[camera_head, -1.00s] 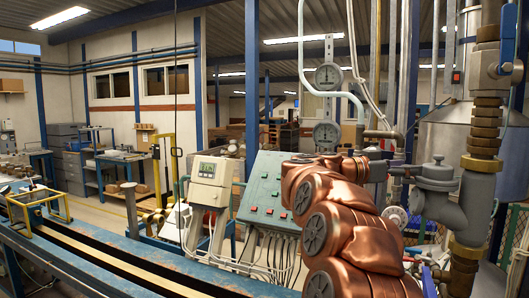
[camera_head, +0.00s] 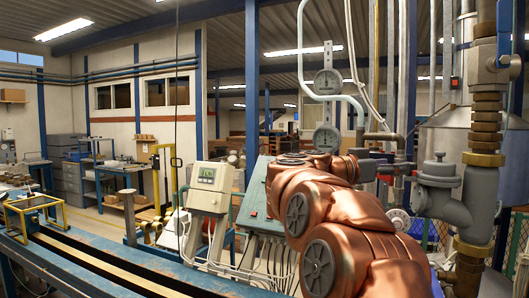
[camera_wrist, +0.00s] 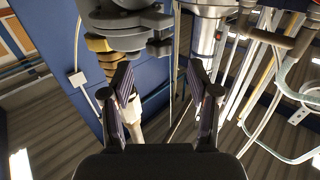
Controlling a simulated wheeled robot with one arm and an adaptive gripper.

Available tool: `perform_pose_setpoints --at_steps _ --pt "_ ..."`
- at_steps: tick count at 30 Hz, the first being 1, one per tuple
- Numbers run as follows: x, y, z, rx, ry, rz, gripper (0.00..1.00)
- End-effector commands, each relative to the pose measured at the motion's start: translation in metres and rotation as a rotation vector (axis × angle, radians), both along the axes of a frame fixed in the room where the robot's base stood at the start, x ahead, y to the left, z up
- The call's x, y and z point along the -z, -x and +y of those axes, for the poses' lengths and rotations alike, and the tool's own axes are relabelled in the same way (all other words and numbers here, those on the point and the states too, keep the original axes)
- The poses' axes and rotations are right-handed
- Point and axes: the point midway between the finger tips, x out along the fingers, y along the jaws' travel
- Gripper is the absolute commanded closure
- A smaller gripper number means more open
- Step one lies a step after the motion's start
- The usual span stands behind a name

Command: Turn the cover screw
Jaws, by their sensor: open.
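The gap between the fingers shows only background.
A green control box (camera_head: 252,207) is partly hidden by my arm. A pale meter (camera_head: 211,186) stands left of it. Thick brass and grey pipes (camera_head: 487,110) crowd the right. A blue rail bench (camera_head: 95,262) crosses the front left.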

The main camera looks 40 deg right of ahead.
Motion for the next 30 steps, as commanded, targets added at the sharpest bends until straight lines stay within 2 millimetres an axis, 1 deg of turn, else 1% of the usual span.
perform_pose_setpoints --at_steps 1,5,6,11,17,23,30 --pt "0.001 -0.004 0.008 -0.003 0.001 -0.002 0.40" --pt "0.000 -0.011 0.023 -0.009 0.002 -0.002 0.40" --pt "-0.004 -0.015 0.022 -0.031 0.017 -0.005 0.40" --pt "-0.015 -0.038 0.025 -0.119 0.064 -0.017 0.40" --pt "-0.025 -0.067 0.033 -0.233 0.114 -0.030 0.40" --pt "-0.034 -0.096 0.044 -0.345 0.155 -0.039 0.40" --pt "-0.042 -0.130 0.062 -0.480 0.195 -0.050 0.40"
